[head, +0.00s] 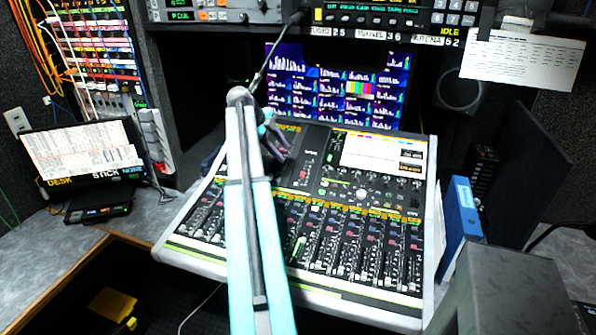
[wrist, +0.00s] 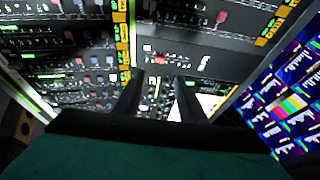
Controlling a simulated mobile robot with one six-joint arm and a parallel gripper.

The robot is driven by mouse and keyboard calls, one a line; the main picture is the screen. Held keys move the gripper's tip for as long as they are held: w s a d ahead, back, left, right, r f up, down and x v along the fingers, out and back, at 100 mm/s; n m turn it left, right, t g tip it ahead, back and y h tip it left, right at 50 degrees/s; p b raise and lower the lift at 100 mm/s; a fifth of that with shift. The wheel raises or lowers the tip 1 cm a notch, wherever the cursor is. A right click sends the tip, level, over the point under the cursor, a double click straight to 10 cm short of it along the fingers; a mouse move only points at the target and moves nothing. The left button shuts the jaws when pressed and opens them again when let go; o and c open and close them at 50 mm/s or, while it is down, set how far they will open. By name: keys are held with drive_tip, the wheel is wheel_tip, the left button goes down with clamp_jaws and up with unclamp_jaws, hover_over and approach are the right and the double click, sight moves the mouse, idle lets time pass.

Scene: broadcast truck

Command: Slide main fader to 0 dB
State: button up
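The mixing console (head: 190,250) fills the middle of the head view, with rows of faders along its front. A dark panel (head: 312,155) on its upper middle carries a small red cap (head: 302,175), possibly the main fader; its dB marks are too small to read. My gripper (head: 279,145) is over the console's upper left, beside this panel and partly hidden by my arm. In the wrist view, its two dark fingers (wrist: 159,82) are apart, with no object held between them. A red cap (wrist: 160,60) shows just beyond the fingertips; contact cannot be told.
A monitor wall (head: 330,85) stands behind the console. A blue binder (head: 461,225) is close to its right side. A laptop-like screen (head: 85,155) sits on the left desk.

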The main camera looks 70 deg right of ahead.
sight(301, 174)
drive_tip(key=shift+f, duration=0.15)
drive_tip(key=shift+p+x, duration=2.1)
drive_tip(key=shift+x, duration=4.7)
clamp_jaws()
